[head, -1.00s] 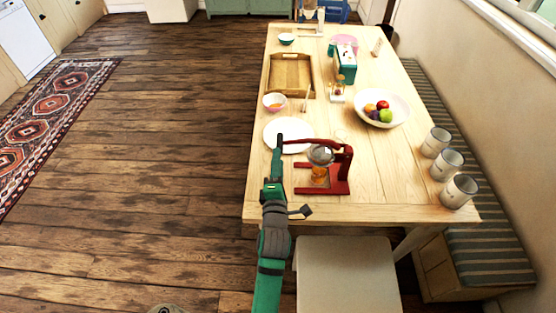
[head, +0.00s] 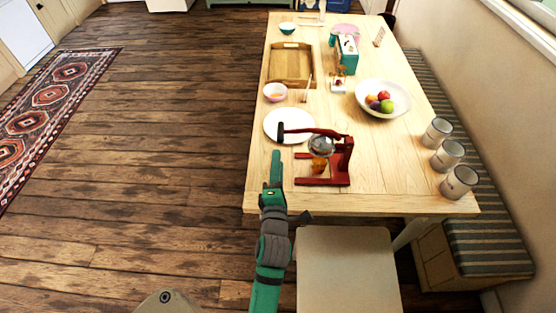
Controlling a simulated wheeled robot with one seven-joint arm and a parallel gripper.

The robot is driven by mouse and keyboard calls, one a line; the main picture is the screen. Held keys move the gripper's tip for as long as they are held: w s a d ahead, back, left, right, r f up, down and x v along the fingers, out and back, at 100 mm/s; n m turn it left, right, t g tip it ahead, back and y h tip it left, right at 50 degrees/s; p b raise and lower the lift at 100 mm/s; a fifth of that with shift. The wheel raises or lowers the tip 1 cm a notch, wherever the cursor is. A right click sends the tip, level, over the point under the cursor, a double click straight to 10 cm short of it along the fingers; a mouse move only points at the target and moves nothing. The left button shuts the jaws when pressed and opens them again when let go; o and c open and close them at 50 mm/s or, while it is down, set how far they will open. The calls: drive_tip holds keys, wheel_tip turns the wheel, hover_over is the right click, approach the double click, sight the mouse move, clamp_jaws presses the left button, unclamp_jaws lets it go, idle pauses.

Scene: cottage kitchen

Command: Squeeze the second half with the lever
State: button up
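The red lever press (head: 340,165) stands near the front end of the wooden table. Its lever (head: 312,131) lies nearly level and points left, with a black grip (head: 281,132) at the end. A grey rounded cup part (head: 321,145) sits below the lever. An orange-coloured thing (head: 318,165), perhaps a glass of juice, is under it. Any fruit half inside the press is hidden. My gripper (head: 276,156) is at the table's front left edge, just short of the black grip and apart from it. Its fingers show as one narrow shape, so their opening is unclear.
A white plate (head: 272,117) lies behind the lever's grip. A small pink bowl (head: 269,91), a wooden tray (head: 277,66) and a fruit bowl (head: 363,89) stand farther back. Three grey cups (head: 459,182) line the right edge. A stool (head: 345,270) stands in front.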

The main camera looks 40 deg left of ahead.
drive_tip(key=v, duration=0.8)
idle(0.7)
idle(0.4)
drive_tip(key=shift+w+a+r, duration=0.1)
drive_tip(key=shift+a+r, duration=0.05)
drive_tip(key=c, duration=0.8)
drive_tip(key=shift+w+a+r+m, duration=0.15)
drive_tip(key=shift+a+r+m, duration=0.05)
drive_tip(key=shift+m, duration=0.2)
clamp_jaws()
wheel_tip(320, 180, up, 9)
drive_tip(key=m+g+h, duration=0.2)
drive_tip(key=m, duration=1.6)
hover_over(279, 137)
drive_tip(key=shift+s+d+f, duration=0.15)
drive_tip(key=shift+s+f, duration=0.1)
drive_tip(key=shift+s, duration=0.1)
drive_tip(key=f, duration=0.3)
drive_tip(key=shift+w, duration=0.25)
drive_tip(key=shift+f, duration=0.6)
